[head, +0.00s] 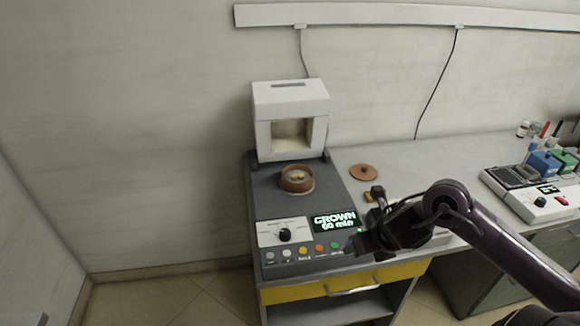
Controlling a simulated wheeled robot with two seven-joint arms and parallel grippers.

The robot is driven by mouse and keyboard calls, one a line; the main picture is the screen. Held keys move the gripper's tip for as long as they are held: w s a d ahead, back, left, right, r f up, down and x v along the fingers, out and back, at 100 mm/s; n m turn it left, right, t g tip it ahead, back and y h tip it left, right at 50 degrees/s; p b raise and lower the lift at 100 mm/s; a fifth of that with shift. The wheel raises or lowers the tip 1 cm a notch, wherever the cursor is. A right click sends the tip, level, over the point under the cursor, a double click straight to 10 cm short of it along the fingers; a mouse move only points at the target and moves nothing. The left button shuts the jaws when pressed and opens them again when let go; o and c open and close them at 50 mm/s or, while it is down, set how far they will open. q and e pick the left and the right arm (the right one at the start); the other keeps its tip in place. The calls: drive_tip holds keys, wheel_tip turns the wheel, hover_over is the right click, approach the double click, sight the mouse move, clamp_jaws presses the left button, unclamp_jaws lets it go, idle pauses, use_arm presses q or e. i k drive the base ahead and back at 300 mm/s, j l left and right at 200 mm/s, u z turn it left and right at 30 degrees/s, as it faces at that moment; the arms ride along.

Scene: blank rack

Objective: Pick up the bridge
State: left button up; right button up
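A small pale piece (298,176), which may be the bridge, lies inside a round brown dish (296,187). The dish stands on the dark top of the furnace unit, in front of its white chamber; the piece is too small to make out in detail. My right gripper (353,244) comes in from the right and hangs over the right front of the unit, by the display. It is to the right of and nearer than the dish, apart from it. Its fingers are dark and small, so I cannot tell whether they are open. My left gripper is not in view.
The white furnace chamber (290,100) is open at the front. A round brown lid (363,172) lies on the grey bench (420,160). A small yellow-and-black object (376,192) is behind my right wrist. A white device (545,195) with coloured blocks stands far right.

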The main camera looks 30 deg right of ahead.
sight(294, 176)
drive_tip(key=i+l, duration=0.1)
drive_tip(key=i, duration=0.45)
drive_tip(key=i+l, duration=0.1)
drive_tip(key=i, duration=0.45)
